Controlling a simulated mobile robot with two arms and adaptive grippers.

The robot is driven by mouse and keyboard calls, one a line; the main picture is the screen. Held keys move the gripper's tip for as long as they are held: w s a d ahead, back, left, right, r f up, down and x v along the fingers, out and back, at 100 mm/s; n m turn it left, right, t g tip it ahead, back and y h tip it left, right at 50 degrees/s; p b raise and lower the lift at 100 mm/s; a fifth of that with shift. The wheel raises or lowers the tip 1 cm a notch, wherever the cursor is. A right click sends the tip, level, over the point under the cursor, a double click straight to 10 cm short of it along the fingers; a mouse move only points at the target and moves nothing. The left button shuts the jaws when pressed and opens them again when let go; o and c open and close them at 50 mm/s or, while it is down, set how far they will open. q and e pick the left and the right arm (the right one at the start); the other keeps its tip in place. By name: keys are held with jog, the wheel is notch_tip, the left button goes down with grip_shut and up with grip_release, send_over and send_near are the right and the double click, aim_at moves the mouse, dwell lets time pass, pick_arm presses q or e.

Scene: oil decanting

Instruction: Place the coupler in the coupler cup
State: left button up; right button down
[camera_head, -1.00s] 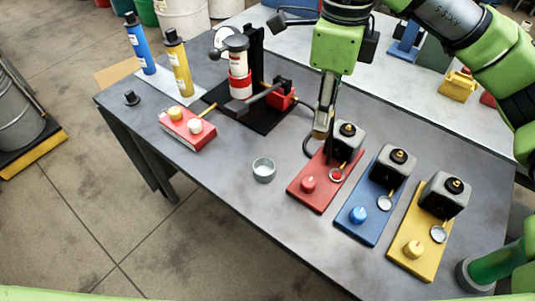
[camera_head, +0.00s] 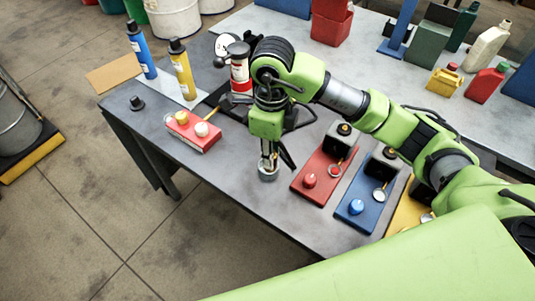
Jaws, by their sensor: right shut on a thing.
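The coupler cup (camera_head: 267,175) is a small round grey metal cup on the grey table, left of the red base. My right gripper (camera_head: 268,160) points down right over the cup, its fingertips at the rim. It is shut on the coupler, which is mostly hidden between the fingers and by the cup. I cannot tell whether the coupler touches the cup's bottom. My left gripper is not in view.
Red (camera_head: 323,176), blue (camera_head: 362,205) and yellow (camera_head: 401,213) bases stand to the right, partly under my arm. A red block with knobs (camera_head: 196,137) lies to the left. Blue (camera_head: 140,50) and yellow (camera_head: 182,70) bottles stand behind. The table in front of the cup is clear.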

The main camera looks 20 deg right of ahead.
jog(key=w+f+p, duration=0.1)
jog(key=f, duration=0.1)
jog(key=w+f+p, duration=0.1)
jog(key=w+f, duration=0.1)
jog(key=f, duration=0.1)
jog(key=w+d+f+p, duration=0.1)
jog(key=f, duration=0.2)
jog(key=shift+w+p, duration=0.4)
jog(key=shift+f, duration=0.35)
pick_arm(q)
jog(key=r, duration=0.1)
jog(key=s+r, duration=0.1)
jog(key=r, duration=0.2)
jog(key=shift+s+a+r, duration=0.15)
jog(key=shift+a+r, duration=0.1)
pick_arm(e)
jog(key=shift+f, duration=0.1)
jog(key=shift+f+b, duration=0.2)
jog(key=shift+b, duration=0.1)
jog(key=c, duration=1.8)
grip_release()
jog(key=shift+r, duration=0.1)
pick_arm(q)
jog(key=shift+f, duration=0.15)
pick_arm(e)
jog(key=shift+o, duration=0.2)
